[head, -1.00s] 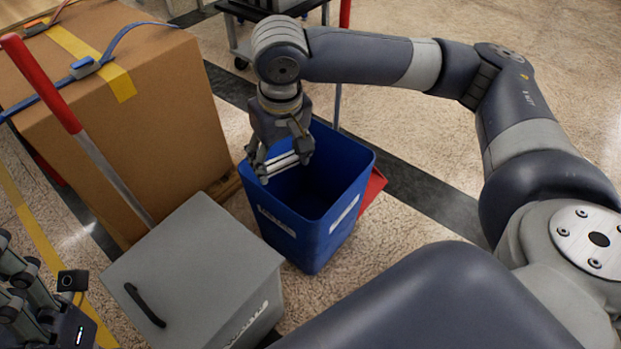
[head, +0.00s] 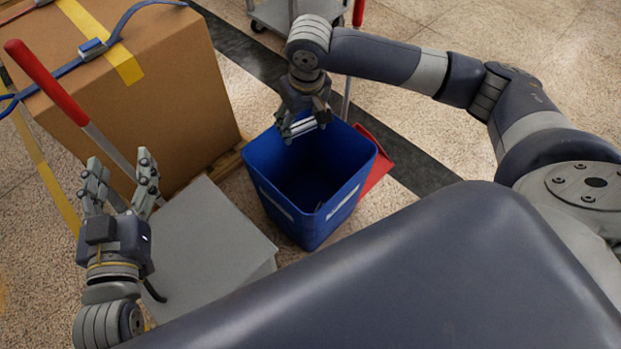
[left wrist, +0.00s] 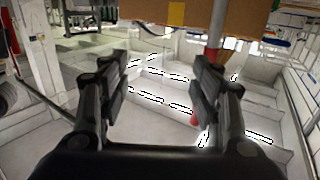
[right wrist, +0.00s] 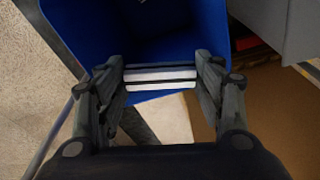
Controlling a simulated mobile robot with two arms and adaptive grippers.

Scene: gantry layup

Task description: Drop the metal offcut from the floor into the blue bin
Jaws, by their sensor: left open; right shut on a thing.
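The metal offcut (head: 304,128) is a bright, thin bar held between the fingers of my right gripper (head: 303,122). My right gripper is shut on it, above the far left rim of the blue bin (head: 312,226). In the right wrist view the offcut (right wrist: 160,76) lies across between the fingertips, with the blue bin (right wrist: 140,22) beyond it. The bin's inside is dark. I cannot tell whether the offcut is fully over the opening. My left gripper (head: 120,175) is open and empty above the grey lidded box (head: 205,240); its fingers are apart in the left wrist view (left wrist: 163,75).
A large cardboard box (head: 165,95) with blue straps stands at the upper left. A red-handled pole (head: 42,70) leans by it. A red dustpan (head: 377,165) sits right of the bin. A grey cart (head: 285,14) stands behind.

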